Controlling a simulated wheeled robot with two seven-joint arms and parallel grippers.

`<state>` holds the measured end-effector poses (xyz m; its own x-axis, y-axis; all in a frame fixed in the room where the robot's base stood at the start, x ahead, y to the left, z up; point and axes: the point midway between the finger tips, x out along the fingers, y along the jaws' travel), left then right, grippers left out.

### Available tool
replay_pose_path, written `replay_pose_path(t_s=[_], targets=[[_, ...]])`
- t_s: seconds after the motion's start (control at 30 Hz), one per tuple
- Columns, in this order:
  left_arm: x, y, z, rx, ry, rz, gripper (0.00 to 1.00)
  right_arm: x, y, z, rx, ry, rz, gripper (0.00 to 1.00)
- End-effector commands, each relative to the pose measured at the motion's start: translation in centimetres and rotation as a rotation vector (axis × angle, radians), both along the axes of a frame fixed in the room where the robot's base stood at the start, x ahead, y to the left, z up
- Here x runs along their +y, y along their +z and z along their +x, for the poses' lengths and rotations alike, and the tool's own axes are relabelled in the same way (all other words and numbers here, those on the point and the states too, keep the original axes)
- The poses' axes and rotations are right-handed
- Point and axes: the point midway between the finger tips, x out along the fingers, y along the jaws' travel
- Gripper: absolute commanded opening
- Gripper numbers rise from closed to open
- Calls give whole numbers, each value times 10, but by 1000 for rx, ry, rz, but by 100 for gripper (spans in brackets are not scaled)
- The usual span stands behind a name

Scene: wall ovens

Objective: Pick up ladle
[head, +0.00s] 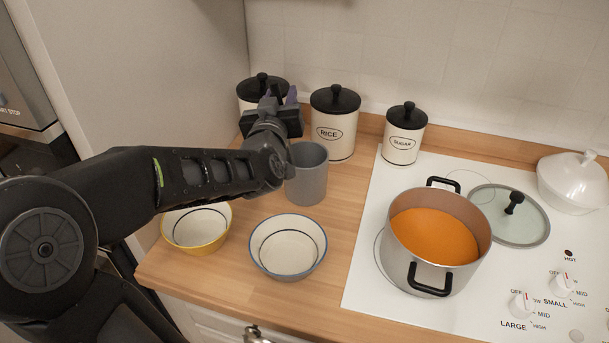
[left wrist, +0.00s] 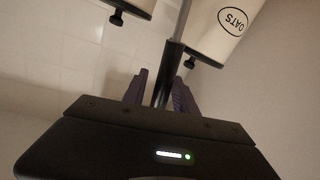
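The ladle shows in the left wrist view as a dark handle (left wrist: 170,72) with a thin grey shaft (left wrist: 182,20). That view is upside down, so the handle end points up. My left gripper (head: 279,94) is above and slightly behind the grey cylindrical holder (head: 306,180). In the left wrist view the gripper (left wrist: 160,82) has one purple finger on each side of the handle. A gap shows beside the handle, so the fingers look open around it. In the head view my arm and gripper hide most of the ladle. My right gripper is not in view.
Canisters marked rice (head: 332,133) and sugar (head: 403,140) stand along the wall, with an oats canister (left wrist: 228,28) beside the gripper. A pot of orange soup (head: 435,235) is on the stove.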

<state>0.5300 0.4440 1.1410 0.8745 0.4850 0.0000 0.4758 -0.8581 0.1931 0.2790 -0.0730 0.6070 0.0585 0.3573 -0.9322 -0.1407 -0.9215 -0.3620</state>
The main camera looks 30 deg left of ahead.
Motion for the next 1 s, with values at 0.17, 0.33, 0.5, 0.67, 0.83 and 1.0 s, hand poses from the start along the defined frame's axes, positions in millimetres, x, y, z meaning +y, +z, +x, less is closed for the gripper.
replay_pose_path(t_s=[0.17,0.33,0.5,0.67,0.83,1.0], targets=[[0,0,0,0,0,0,18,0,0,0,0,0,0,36],[0,0,0,0,0,0,5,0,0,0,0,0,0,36],[0,0,0,0,0,0,0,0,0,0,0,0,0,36],[0,0,0,0,0,0,0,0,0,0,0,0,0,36],[0,0,0,0,0,0,0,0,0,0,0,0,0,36],[0,0,0,0,0,0,0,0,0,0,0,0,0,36]])
